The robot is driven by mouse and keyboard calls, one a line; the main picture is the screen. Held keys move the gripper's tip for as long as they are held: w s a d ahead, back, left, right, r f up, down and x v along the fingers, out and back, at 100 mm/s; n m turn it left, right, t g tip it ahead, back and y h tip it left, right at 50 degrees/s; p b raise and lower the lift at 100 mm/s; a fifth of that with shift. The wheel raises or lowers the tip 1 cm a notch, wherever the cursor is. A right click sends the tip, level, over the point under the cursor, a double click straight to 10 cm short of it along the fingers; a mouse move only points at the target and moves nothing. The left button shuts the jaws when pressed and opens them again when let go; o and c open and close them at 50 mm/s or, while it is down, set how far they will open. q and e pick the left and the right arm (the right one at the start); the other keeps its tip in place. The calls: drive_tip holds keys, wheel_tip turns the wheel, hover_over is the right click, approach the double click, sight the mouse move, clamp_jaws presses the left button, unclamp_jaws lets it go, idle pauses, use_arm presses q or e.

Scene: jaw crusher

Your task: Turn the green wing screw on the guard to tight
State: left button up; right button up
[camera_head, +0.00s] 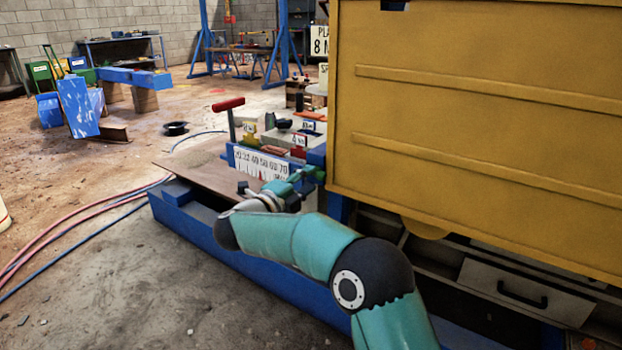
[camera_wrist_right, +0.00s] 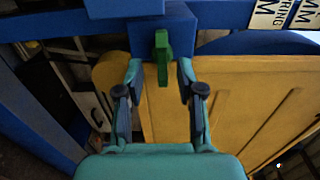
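The green wing screw (camera_wrist_right: 162,57) stands upright on a blue block at the edge of the yellow guard (camera_wrist_right: 225,105) in the right wrist view. My right gripper (camera_wrist_right: 160,73) is open, with one fingertip on each side of the screw and a gap to each. In the head view the yellow guard (camera_head: 470,110) fills the right side, and my right gripper (camera_head: 302,183) is at its lower left corner. The screw is mostly hidden there among the teal fingers. My left gripper is not in view.
A white scale plate (camera_head: 262,163) and a red-handled lever (camera_head: 229,108) stand just left of my right gripper. A blue frame with a brown plate (camera_head: 205,172) lies below. Red and blue hoses (camera_head: 65,225) cross the floor at left.

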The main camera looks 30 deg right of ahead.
drive_tip(key=v, duration=1)
drive_tip(key=shift+w+f, duration=0.1)
drive_tip(key=d+f+n+g+p, duration=0.1)
drive_tip(key=d+f+n+p, duration=0.1)
drive_tip(key=d+f, duration=0.55)
wheel_tip(320, 180, down, 11)
drive_tip(key=n+t+y+p, duration=0.2)
drive_tip(key=n+t+y, duration=0.15)
drive_tip(key=n, duration=0.45)
drive_tip(key=s+a+f+n+g+y, duration=0.1)
drive_tip(key=s+a+f+n+y, duration=0.55)
drive_tip(key=f, duration=0.45)
drive_tip(key=s+a+f+n+g+y, duration=0.2)
drive_tip(key=s+a+f+n+y, duration=0.5)
drive_tip(key=f, duration=0.4)
drive_tip(key=s+a+f+n+g+y, duration=0.1)
drive_tip(key=s+a+n+g+y, duration=0.15)
drive_tip(key=s+a, duration=0.45)
drive_tip(key=s+a+f+n+g+y, duration=0.1)
drive_tip(key=s+a+n+g, duration=0.25)
drive_tip(key=s, duration=0.75)
wheel_tip(320, 180, up, 38)
drive_tip(key=p, duration=3.9)
drive_tip(key=shift+d+f, duration=0.2)
drive_tip(key=shift+d, duration=0.1)
